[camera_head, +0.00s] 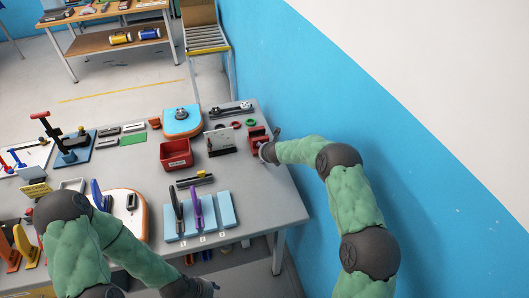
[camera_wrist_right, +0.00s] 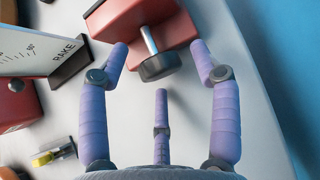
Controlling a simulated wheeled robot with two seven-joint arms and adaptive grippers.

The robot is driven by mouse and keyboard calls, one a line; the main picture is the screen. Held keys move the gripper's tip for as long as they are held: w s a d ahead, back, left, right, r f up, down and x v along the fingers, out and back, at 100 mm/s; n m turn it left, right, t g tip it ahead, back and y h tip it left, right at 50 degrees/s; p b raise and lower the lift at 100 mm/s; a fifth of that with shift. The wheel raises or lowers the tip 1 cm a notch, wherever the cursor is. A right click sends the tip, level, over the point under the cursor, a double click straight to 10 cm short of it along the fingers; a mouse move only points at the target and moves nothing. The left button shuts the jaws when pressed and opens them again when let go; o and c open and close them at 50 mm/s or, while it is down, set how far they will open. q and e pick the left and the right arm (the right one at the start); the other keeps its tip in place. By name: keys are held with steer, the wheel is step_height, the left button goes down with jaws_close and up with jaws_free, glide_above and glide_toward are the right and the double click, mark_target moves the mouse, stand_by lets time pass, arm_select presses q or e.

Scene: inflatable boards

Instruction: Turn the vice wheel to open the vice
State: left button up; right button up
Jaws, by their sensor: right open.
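The red vice (camera_head: 257,136) stands at the right edge of the grey table. In the right wrist view the vice's red body (camera_wrist_right: 122,14) is at the top, with a metal shaft and a dark round wheel (camera_wrist_right: 160,66) pointing toward me. My right gripper (camera_head: 268,150) is at the vice's near side. Its purple fingers (camera_wrist_right: 159,52) are open, one on each side of the wheel, with a third below it; I cannot tell whether any touches it. My left gripper (camera_head: 203,288) is low in the head view, off the table's front, and its fingers are unclear.
A red bin (camera_head: 176,154) and a metal plate stand (camera_head: 221,142) are left of the vice. A blue rack (camera_head: 200,218) with upright tools is nearer. The blue wall (camera_head: 300,90) is close on the right. Another table (camera_head: 100,40) stands farther back.

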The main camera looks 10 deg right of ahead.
steer(key=shift+w+f, duration=0.1)
steer(key=c, duration=1.2)
steer(key=shift+a+h, duration=0.15)
steer(key=shift+h, duration=0.25)
steer(key=shift+n, duration=0.3)
steer(key=shift+w+a+n+h, duration=0.15)
steer(key=shift+n+h, duration=0.15)
steer(key=shift+h, duration=0.4)
steer(key=shift+a+n+h, duration=0.1)
steer(key=shift+n+h, duration=0.3)
steer(key=shift+h, duration=0.4)
steer(key=shift+a+n+t+h+b, duration=0.1)
steer(key=shift+n+t+h+b, duration=0.4)
steer(key=shift+h, duration=0.3)
